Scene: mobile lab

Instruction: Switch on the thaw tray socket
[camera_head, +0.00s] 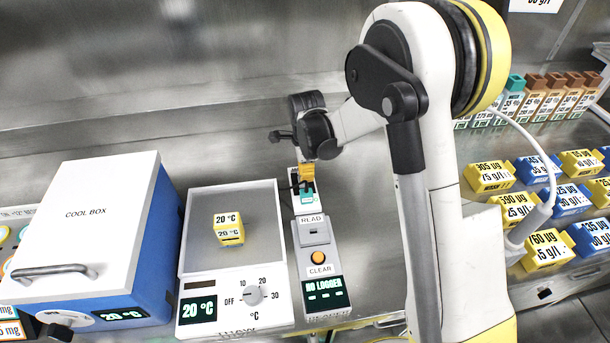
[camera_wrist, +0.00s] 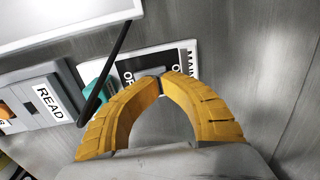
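The thaw tray (camera_head: 202,262) is a white unit with a grey recessed top, a lit 20 °C display and a dial (camera_head: 254,295) with an OFF mark. The socket panel (camera_wrist: 178,57) shows in the wrist view as a black and white plate with partly covered lettering, including MAIN. A black cable (camera_wrist: 113,62) runs down beside it. My gripper (camera_head: 306,174) is over this area behind the reader and hides most of the panel in the head view. In the wrist view its yellow fingertips (camera_wrist: 161,79) meet in front of the panel, with nothing visible between them. The switch position is hidden.
A yellow 20 °C block (camera_head: 229,230) sits on the tray. The cool box (camera_head: 88,215) stands left. The READ/CLEAR reader (camera_head: 315,258) is right of the tray, with a teal piece (camera_head: 303,203) behind it. Blue and yellow labelled boxes (camera_head: 545,250) stand at right.

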